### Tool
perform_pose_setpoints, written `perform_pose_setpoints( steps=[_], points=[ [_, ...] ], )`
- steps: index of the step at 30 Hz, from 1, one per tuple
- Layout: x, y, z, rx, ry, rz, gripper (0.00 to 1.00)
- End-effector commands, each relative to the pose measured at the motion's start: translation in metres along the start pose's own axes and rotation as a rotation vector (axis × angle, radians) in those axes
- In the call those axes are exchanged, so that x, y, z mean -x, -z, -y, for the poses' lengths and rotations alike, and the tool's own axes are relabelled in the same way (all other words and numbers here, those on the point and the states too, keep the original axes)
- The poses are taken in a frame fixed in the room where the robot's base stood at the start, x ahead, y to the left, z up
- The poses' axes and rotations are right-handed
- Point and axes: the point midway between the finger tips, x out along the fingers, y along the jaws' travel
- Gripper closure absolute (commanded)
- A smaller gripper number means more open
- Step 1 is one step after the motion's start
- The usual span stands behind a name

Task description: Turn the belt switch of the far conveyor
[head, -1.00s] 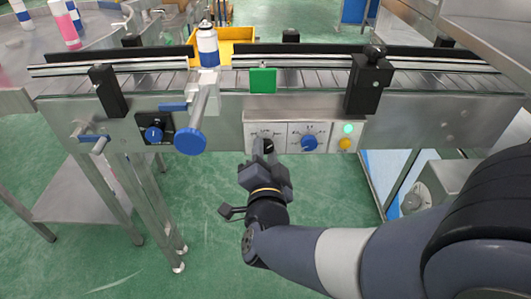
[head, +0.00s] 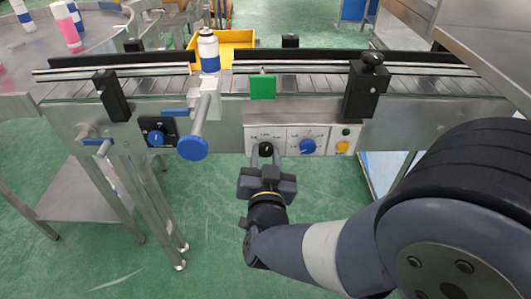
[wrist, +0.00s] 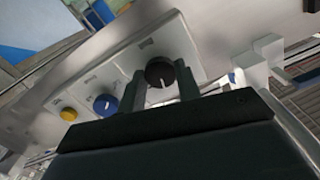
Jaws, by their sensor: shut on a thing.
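The conveyor's white control panel (head: 329,131) is on the side of its frame. At its left is a black rotary switch (head: 266,149) with a white pointer line. My gripper (head: 266,161) comes up from below, one finger on each side of this switch, and is shut on it. In the wrist view the black switch (wrist: 160,72) shows between the two dark fingers (wrist: 161,90). Its pointer line is visible, but the small lettering is unreadable. The round lamp (head: 346,132) at the panel's upper right is dark.
A blue knob (head: 307,146) and a yellow button (head: 342,147) sit right of the switch. A blue handwheel (head: 193,148) sticks out to its left, beside another blue switch (head: 156,137).

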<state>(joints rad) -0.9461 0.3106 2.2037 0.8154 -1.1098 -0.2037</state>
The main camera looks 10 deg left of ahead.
Motion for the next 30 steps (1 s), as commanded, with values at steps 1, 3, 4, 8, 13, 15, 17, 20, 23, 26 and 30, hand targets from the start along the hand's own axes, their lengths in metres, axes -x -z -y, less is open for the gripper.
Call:
perform_pose_setpoints(
  steps=[1,3,4,8,13,15,17,20,23,26,30],
  points=[
    [0.0,0.0013,0.0002,0.047,0.0,0.002,0.91],
    [0.0,0.0014,0.0001,0.113,0.0,0.002,0.91],
    [0.0,0.0015,0.0001,0.141,-0.001,0.002,0.91],
    [0.0,0.0014,-0.0002,0.265,-0.001,0.003,0.91],
    [0.0001,0.0014,-0.0003,0.427,0.0,0.003,0.91],
    [0.0001,0.0016,-0.0003,0.494,0.0,0.002,0.91],
    [0.0001,0.0016,-0.0004,0.55,0.0,0.003,0.91],
    [0.0001,0.0015,-0.0006,0.645,0.0,0.003,0.91],
    [0.0001,0.0018,-0.0007,0.736,0.0,0.003,0.91],
    [0.0001,0.0014,-0.0008,0.822,0.0,0.003,0.91],
    [0.0,0.0016,-0.0007,0.927,0.0,0.002,0.91]
  ],
)
